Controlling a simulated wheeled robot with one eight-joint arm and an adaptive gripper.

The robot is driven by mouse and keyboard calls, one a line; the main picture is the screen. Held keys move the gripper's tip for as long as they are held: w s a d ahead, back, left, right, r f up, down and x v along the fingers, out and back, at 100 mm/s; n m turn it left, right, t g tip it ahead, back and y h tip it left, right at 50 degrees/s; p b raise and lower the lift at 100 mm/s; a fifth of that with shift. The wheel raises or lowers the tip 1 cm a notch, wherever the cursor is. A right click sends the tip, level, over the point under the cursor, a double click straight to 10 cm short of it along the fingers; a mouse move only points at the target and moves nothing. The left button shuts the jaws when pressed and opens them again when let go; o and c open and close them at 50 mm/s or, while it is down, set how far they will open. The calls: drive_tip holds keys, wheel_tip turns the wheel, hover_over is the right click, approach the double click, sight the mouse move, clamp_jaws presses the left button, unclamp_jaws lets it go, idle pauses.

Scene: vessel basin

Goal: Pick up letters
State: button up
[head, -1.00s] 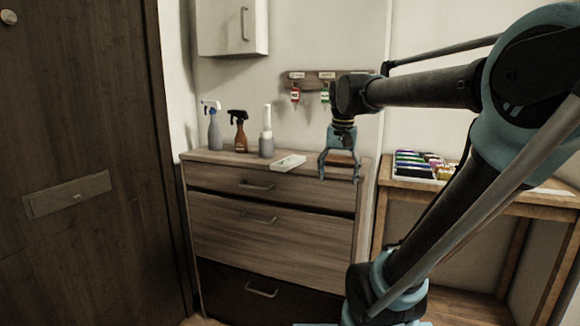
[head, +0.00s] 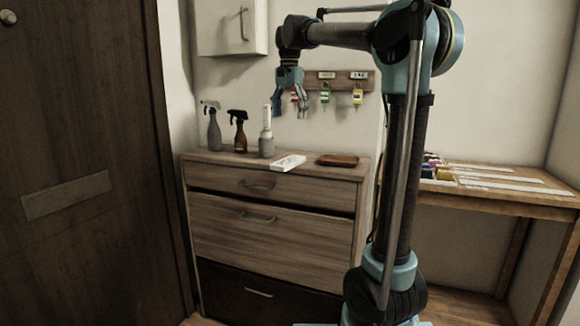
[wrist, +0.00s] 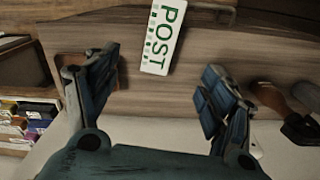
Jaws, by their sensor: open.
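The letters (head: 288,163) are a flat white bundle on the dresser top, near its front middle. In the wrist view they (wrist: 162,38) show green "POST" print and stripes, with nothing covering them. My gripper (head: 289,108) hangs fingers down above the dresser, well above the letters. In the wrist view my gripper (wrist: 160,80) has its fingers wide apart and empty, and the letters appear beyond the gap between them.
A key rack (head: 312,78) is on the wall behind my gripper. A side table (head: 500,185) stands at right.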

hover_over(289, 160)
drive_tip(key=f, duration=0.7)
drive_tip(key=s+f, duration=0.1)
drive_tip(key=f, duration=0.3)
drive_tip(key=shift+d+f, duration=0.1)
drive_tip(key=shift+f, duration=0.25)
drive_tip(key=shift+w+f, duration=0.15)
drive_tip(key=shift+f, duration=1.15)
drive_tip(key=shift+w+f, duration=0.15)
drive_tip(key=shift+f, duration=1.15)
drive_tip(key=c, duration=1.2)
